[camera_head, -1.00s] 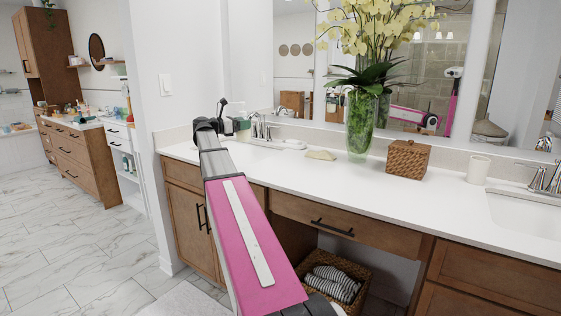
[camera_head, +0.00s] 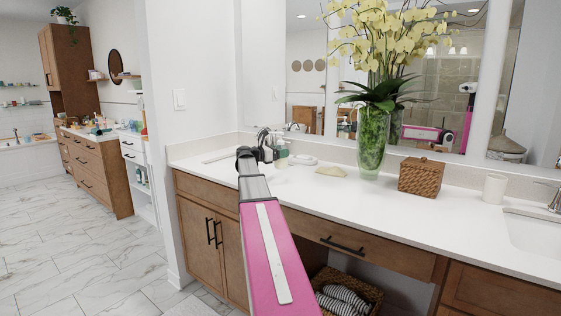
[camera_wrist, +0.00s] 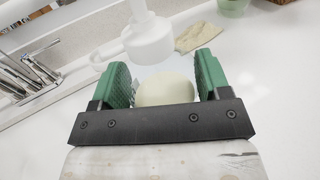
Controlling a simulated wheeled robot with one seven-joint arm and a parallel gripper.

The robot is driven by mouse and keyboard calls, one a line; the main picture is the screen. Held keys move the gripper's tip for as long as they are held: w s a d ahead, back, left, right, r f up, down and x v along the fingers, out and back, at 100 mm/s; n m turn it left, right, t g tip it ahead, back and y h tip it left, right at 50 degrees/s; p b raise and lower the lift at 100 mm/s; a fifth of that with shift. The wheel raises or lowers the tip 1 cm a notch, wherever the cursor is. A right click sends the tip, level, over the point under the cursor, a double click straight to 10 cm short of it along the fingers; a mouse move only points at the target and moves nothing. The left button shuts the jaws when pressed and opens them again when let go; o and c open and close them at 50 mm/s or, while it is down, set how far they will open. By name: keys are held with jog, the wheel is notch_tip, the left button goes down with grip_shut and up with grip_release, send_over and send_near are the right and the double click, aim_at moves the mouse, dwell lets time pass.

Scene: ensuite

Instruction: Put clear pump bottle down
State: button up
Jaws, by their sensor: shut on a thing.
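The clear pump bottle (camera_wrist: 150,40), with a white pump head and a clear body, is between the green fingers of my gripper (camera_wrist: 163,66) in the wrist view. A rounded cream shape shows at the lower part of the bottle; I cannot tell whether it is its contents. In the head view my gripper (camera_head: 280,153) is at the left part of the white counter (camera_head: 420,200), partly hidden by my arm. The bottle is small there, and I cannot tell whether its base touches the counter.
A faucet (camera_wrist: 22,75) is left of the gripper. A beige cloth (camera_head: 331,171), a green glass vase with orchids (camera_head: 372,150), a woven box (camera_head: 422,177) and a white cup (camera_head: 494,188) stand to the right. The counter's front middle is clear.

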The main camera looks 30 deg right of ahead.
aim_at(280, 160)
jog(key=shift+f, duration=1.9)
jog(key=shift+f, duration=0.1)
jog(key=o, duration=1.2)
jog(key=shift+o, duration=0.2)
jog(key=shift+a, duration=0.25)
jog(key=a, duration=0.7)
jog(key=w+a, duration=0.1)
jog(key=a, duration=0.3)
jog(key=shift+a, duration=0.25)
